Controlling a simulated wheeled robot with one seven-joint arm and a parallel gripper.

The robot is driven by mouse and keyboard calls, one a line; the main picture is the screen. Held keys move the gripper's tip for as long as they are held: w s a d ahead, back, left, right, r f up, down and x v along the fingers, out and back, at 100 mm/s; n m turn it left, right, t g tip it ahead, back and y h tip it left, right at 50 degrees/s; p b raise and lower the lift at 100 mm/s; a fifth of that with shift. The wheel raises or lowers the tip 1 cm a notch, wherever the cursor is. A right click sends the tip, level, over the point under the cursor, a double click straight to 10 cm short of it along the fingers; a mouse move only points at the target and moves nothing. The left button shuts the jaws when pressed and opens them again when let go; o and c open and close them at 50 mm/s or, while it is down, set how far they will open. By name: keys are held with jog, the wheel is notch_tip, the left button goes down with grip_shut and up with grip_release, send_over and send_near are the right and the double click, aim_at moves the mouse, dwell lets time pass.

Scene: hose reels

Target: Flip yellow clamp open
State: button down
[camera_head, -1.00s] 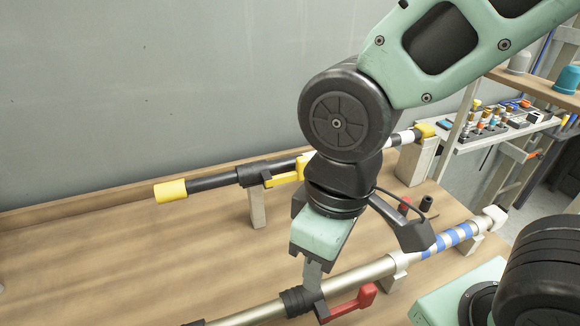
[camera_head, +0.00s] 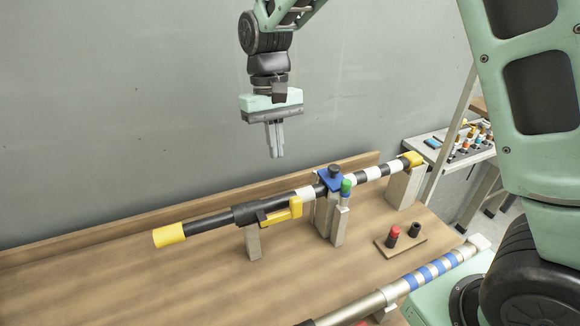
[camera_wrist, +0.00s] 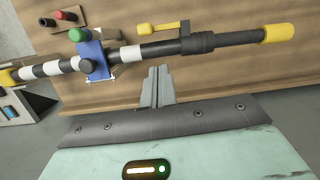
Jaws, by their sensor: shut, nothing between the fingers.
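The yellow clamp (camera_head: 284,213) is a small lever on the black collar (camera_head: 250,212) of the black pole (camera_head: 209,224). It lies along the pole on its near side. My gripper (camera_head: 275,155) points down in the air above and behind the pole. Its fingers (camera_wrist: 157,72) are together and empty, apart from the pole and the clamp.
A blue bracket (camera_head: 329,179) with a green-topped post (camera_head: 346,187) holds the pole. A silver pole with blue stripes (camera_head: 431,270) lies at the front right. A small block with a red knob (camera_head: 394,233) stands between. The left table top is clear.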

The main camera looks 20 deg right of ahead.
jog(key=shift+m, duration=0.4)
jog(key=w, duration=0.1)
jog(key=w+d, duration=0.2)
jog(key=shift+w+d+r, duration=0.15)
jog(key=shift+w+r, duration=0.1)
jog(key=shift+w, duration=0.05)
jog(key=s+f+p, duration=0.1)
jog(key=s+f, duration=0.1)
jog(key=f, duration=0.1)
jog(key=s+f+p, duration=0.1)
jog(key=f+p, duration=0.1)
jog(key=f, duration=0.1)
jog(key=s+f+p, duration=0.2)
jog(key=f, duration=0.1)
jog(key=shift+s+f, duration=0.15)
jog(key=shift+s, duration=0.15)
jog(key=shift+s+f, duration=0.2)
jog(key=shift+s, duration=0.3)
